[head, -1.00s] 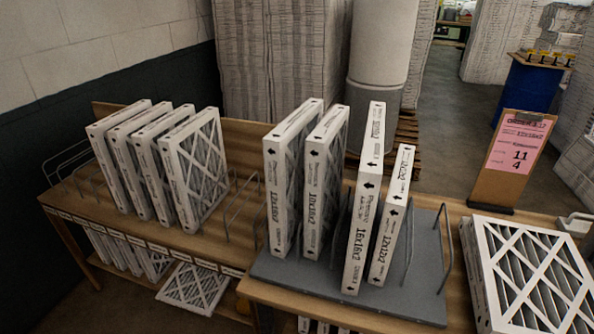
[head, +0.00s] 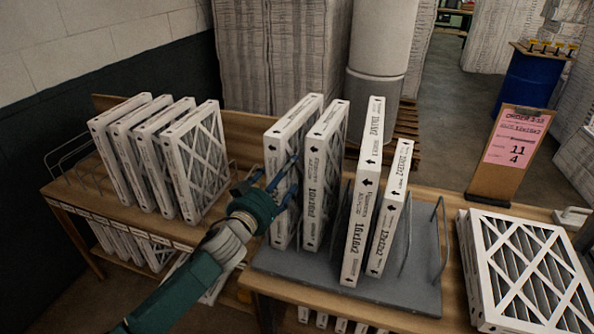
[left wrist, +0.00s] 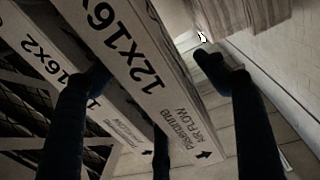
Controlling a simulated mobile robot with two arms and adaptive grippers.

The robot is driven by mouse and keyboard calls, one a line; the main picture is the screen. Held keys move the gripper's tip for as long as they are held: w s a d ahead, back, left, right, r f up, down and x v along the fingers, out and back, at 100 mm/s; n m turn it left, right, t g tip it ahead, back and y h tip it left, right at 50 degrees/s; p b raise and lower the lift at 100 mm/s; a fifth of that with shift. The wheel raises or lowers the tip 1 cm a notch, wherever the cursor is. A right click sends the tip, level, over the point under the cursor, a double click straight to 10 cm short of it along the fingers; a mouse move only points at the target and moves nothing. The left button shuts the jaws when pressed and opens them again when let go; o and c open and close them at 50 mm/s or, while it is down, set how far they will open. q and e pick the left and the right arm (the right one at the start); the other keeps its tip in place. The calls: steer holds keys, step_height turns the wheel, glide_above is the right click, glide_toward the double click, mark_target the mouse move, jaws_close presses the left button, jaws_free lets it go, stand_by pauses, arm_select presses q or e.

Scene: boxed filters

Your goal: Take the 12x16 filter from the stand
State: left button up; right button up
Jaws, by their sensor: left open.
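The 12x16 filter (head: 284,165) stands upright as the leftmost filter on the grey stand (head: 345,270). My left gripper (head: 276,182) is open at the filter's left and front side, with its blue fingers close to the white frame. In the left wrist view the filter's printed edge (left wrist: 150,75) lies between my spread dark fingers (left wrist: 155,85). The finger on the right shows a clear gap to it. Whether the other finger touches it, I cannot tell. My right gripper is not in view.
The 10x16 filter (head: 325,175) stands close on the right, then the 16x16 filter (head: 365,190) and 12x12 filter (head: 391,210). Several filters (head: 160,155) stand on the left bench (head: 105,195). A filter pile (head: 525,270) and a clipboard (head: 511,150) are at right.

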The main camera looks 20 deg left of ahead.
mark_target(297, 172)
arm_select(q)
steer(key=w+d+p, duration=0.1)
steer(key=w+p, duration=0.1)
steer(key=w, duration=0.5)
steer(key=shift+w+d+r, duration=0.15)
steer(key=shift+w+d, duration=0.05)
steer(key=shift+s, duration=0.1)
steer(key=shift+c, duration=0.5)
steer(key=shift+r, duration=0.1)
steer(key=c, duration=1.7)
